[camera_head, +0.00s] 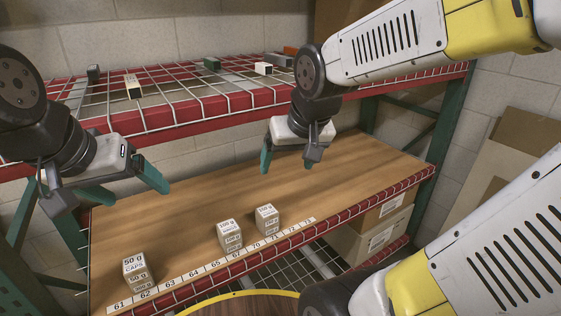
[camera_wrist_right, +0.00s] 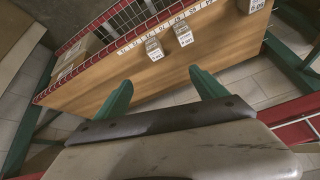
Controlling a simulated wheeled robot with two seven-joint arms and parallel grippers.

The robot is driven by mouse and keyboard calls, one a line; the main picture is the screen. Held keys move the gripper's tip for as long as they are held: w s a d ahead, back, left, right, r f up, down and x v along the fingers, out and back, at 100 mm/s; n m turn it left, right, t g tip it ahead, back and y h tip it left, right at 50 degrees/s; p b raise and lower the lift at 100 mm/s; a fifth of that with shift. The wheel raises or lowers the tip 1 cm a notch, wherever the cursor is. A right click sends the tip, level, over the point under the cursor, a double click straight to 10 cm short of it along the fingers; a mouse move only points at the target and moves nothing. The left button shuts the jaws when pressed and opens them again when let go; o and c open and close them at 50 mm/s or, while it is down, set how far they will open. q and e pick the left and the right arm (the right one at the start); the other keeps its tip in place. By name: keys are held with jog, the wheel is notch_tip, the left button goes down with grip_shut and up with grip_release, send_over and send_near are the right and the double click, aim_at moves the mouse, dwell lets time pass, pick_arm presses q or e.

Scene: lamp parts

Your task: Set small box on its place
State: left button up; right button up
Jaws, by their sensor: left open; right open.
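Small white boxes stand on the wooden shelf (camera_head: 190,215) behind a numbered label strip (camera_head: 215,266). A stack topped by a "50 g CAPS" box (camera_head: 134,264) is near label 62. A stack topped by a 100 g box (camera_head: 229,228) is near 67, with another white stack (camera_head: 266,213) to its right. These two also show in the right wrist view (camera_wrist_right: 153,46) (camera_wrist_right: 183,35). My right gripper (camera_head: 287,160) is open and empty above the shelf, behind the right stack. My left gripper (camera_head: 128,187) is open and empty above the shelf's left part.
The red-edged upper wire shelf (camera_head: 185,111) holds a cream box (camera_head: 132,86), a white box (camera_head: 263,68), a dark green item (camera_head: 211,63) and other small items. Cardboard boxes (camera_head: 365,235) stand below the wooden shelf. The wooden shelf's back and right are clear.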

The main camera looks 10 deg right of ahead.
jog(key=s+r+y, duration=0.1)
jog(key=s+r, duration=0.1)
jog(key=s, duration=0.5)
jog(key=shift+a+r, duration=0.4)
dwell(0.6)
